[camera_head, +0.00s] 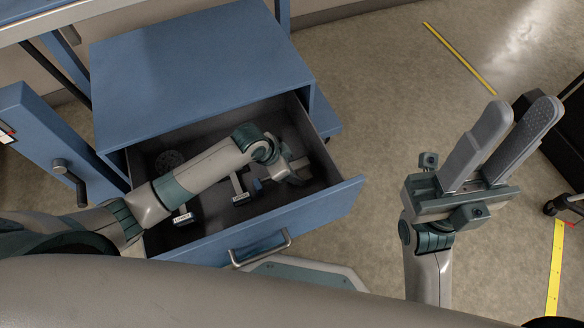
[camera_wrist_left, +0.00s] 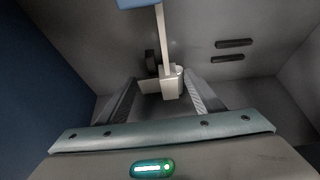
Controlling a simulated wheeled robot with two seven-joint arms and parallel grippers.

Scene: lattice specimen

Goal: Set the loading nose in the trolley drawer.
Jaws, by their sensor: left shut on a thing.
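The blue trolley's drawer (camera_head: 325,205) is pulled out, with its handle at the front. My left gripper (camera_head: 293,168) is down inside it, towards the right end. In the left wrist view its fingers (camera_wrist_left: 160,88) stand apart on either side of a pale grey piece, which I take to be the loading nose (camera_wrist_left: 171,88), and it is shut on that piece. A thin pale stem with a blue end runs up from there. In the head view the wrist hides most of the held piece. My right gripper (camera_head: 520,112) is open and empty, outside the drawer to the right.
A dark round disc (camera_head: 168,160) and a labelled pale T-shaped piece (camera_head: 183,215) lie in the drawer left of the gripper. Another T-shaped piece (camera_head: 240,190) shows close to it. The blue cabinet top (camera_head: 195,65) overhangs the drawer's back.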

